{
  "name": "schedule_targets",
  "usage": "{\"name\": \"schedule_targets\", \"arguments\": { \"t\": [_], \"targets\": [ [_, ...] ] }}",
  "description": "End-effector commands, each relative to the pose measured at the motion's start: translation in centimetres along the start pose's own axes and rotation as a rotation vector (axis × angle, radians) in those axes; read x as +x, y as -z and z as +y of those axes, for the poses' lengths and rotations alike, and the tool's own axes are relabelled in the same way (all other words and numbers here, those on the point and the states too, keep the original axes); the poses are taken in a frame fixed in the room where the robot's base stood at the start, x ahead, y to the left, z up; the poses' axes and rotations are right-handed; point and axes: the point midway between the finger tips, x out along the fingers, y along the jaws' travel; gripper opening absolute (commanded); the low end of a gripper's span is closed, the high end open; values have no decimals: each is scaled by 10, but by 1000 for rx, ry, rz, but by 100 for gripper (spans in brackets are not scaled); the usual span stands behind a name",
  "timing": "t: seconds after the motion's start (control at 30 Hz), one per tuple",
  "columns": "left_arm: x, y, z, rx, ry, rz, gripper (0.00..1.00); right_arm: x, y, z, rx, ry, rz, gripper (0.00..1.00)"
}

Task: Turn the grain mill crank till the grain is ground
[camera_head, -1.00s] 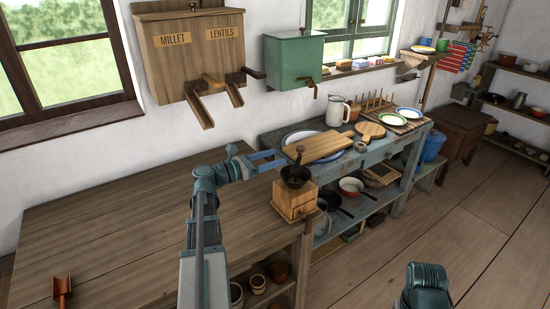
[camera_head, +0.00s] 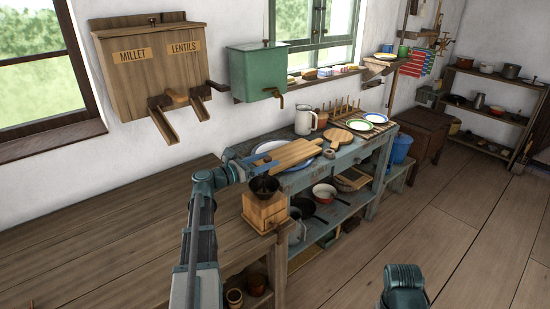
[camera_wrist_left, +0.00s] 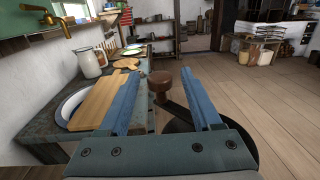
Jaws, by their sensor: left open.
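The grain mill (camera_head: 264,214) is a wooden box with a dark hopper (camera_head: 264,187), standing at the right end of the wooden table. My left gripper (camera_head: 256,160) is open, just above and behind the hopper in the head view. In the left wrist view the brown crank knob (camera_wrist_left: 160,83) shows between the two blue fingers (camera_wrist_left: 160,95), with clear space on both sides. The dark crank arm (camera_wrist_left: 182,115) runs from it toward the lower right, over the hopper, which is partly hidden by my gripper. Grain inside is not visible. My right gripper is out of view.
The wooden table (camera_head: 110,235) is mostly bare left of the mill. Beyond the mill, a blue-grey bench (camera_head: 345,160) carries a cutting board (camera_head: 284,156), plates and a white jug (camera_head: 305,121). A millet and lentils dispenser (camera_head: 150,68) and a green tank (camera_head: 257,70) hang on the wall.

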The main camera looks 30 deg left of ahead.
Motion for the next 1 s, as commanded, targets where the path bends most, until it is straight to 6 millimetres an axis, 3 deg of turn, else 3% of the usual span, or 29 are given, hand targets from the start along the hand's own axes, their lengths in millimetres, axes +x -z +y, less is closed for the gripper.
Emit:
{"name": "schedule_targets", "arguments": {
  "t": [0.1, 0.3, 0.67, 1.0],
  "targets": [
    [19, 0, 1, 0, 2, 0, 65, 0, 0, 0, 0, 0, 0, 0],
    [36, 0, 0, 0, 0, 0, 65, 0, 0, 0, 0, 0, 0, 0],
    [39, 0, 0, 0, -1, 0, 65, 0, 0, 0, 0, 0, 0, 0],
    [39, 0, 0, 0, -1, 0, 8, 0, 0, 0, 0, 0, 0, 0]
  ]
}}
